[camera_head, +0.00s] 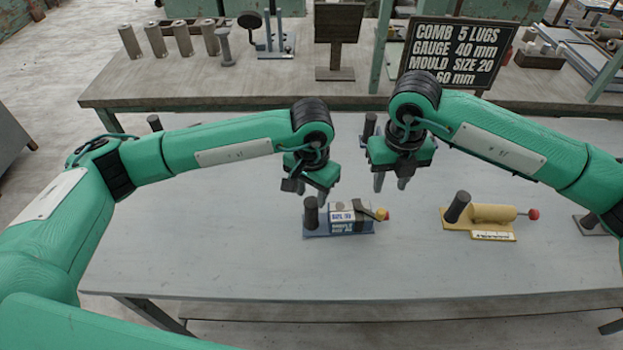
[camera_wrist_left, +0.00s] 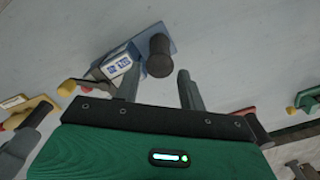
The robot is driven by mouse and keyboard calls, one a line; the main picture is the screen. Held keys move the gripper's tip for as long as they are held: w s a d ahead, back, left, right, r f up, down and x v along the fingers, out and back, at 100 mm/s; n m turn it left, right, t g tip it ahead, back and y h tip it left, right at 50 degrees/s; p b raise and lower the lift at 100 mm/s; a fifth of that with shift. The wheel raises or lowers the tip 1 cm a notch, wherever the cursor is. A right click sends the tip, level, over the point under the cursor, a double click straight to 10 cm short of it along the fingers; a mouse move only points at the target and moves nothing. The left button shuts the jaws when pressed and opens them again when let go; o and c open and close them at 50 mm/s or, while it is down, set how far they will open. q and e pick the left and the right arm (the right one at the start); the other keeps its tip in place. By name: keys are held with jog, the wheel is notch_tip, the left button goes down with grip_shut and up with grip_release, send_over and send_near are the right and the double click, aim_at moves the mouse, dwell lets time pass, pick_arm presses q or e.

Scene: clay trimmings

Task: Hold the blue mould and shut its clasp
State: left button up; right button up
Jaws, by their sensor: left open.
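The blue mould (camera_head: 345,226) sits on the near table, below and slightly right of my left gripper. It has a blue base, a dark upright post (camera_head: 311,213) at its left and a labelled body. My left gripper (camera_head: 306,190) is open, empty and above the mould. My right gripper (camera_head: 391,183) is open and empty, behind and right of it, apart from it.
A yellow mould (camera_head: 492,214) with a dark post and red knob stands to the right on the same table. Another dark fixture (camera_head: 590,224) is at the right edge. A sign (camera_head: 457,52) and several grey cylinders (camera_head: 155,40) stand on the rear bench.

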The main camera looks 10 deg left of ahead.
aim_at(311, 215)
pick_arm(q)
notch_tip(311, 215, down, 9)
jog(key=shift+f, duration=0.1)
jog(key=shift+c, duration=0.2)
grip_shut()
pick_arm(e)
jog(key=shift+o, duration=0.5)
notch_tip(311, 215, down, 10)
dwell(0.4)
grip_shut()
